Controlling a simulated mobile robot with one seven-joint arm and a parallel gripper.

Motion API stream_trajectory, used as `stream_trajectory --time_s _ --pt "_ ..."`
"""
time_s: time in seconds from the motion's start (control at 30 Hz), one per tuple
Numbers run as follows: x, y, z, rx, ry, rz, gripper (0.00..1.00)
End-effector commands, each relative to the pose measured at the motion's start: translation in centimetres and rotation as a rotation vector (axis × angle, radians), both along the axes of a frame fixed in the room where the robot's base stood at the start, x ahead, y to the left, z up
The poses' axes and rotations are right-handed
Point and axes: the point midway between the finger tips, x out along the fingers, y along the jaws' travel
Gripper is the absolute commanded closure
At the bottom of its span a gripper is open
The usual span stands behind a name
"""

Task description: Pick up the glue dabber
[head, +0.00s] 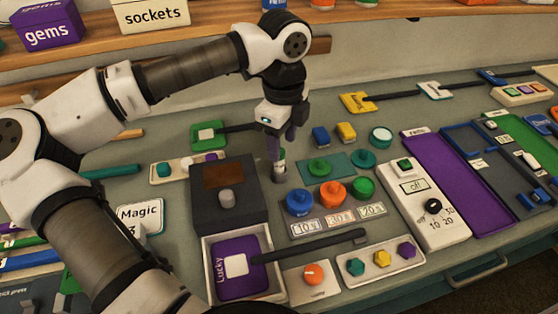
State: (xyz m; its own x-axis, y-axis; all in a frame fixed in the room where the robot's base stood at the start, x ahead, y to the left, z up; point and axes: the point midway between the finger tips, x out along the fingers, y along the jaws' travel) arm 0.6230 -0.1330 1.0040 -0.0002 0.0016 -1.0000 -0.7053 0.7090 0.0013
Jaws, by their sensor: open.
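My gripper (279,148) points down over the middle of the table, with its jaws open.
A dark box with a knob (226,197) and an open drawer with a purple "Lucky" card (236,267) are to the left. Green, blue and orange knobbed weights (333,193) stand close on the right. A white switch panel (425,205) lies further right.

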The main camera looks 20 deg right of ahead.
Motion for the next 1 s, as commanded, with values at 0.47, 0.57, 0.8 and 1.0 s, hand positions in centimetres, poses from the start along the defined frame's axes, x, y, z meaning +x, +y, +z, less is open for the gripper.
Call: stream_trajectory --time_s 0.47,0.57,0.8,1.0 --pt "0.5 0.5 -5.0 -0.003 0.0 -0.002 0.51" --pt "0.5 0.5 -5.3 -0.002 -0.001 -0.002 0.51" --pt "0.5 0.6 -5.3 -0.002 -0.001 -0.001 0.64" --pt "0.5 0.6 -5.2 -0.002 -0.001 -0.001 0.9"
